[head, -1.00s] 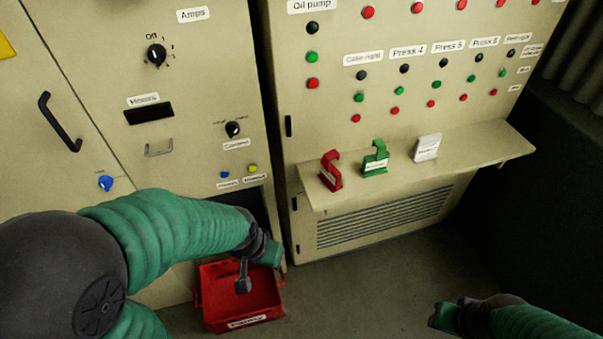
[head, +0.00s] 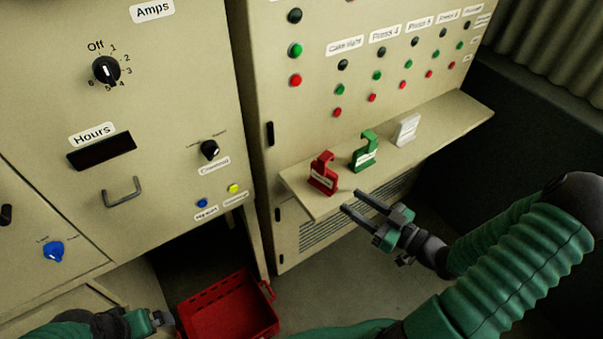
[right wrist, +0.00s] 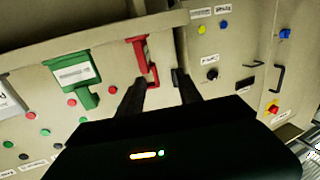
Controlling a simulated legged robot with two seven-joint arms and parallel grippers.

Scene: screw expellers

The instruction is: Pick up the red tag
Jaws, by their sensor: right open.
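The red tag (head: 323,173) stands upright on the left end of the narrow beige shelf (head: 420,137), with a white label on its front and a hook-shaped top. It also shows in the right wrist view (right wrist: 142,58), beyond the fingertips. My right gripper (head: 357,202) is open and empty, just below and to the right of the red tag in the head view, apart from it. Its two dark fingers (right wrist: 160,88) show in the right wrist view. My left gripper (head: 157,318) is at the lower left edge, far from the tag; its fingers are too unclear to judge.
A green tag (head: 364,152) and a white tag (head: 406,129) stand to the right on the same shelf. A red open box (head: 228,308) sits on the floor below. Cabinet panels with buttons and knobs (head: 106,71) rise behind. Floor to the right of the box is clear.

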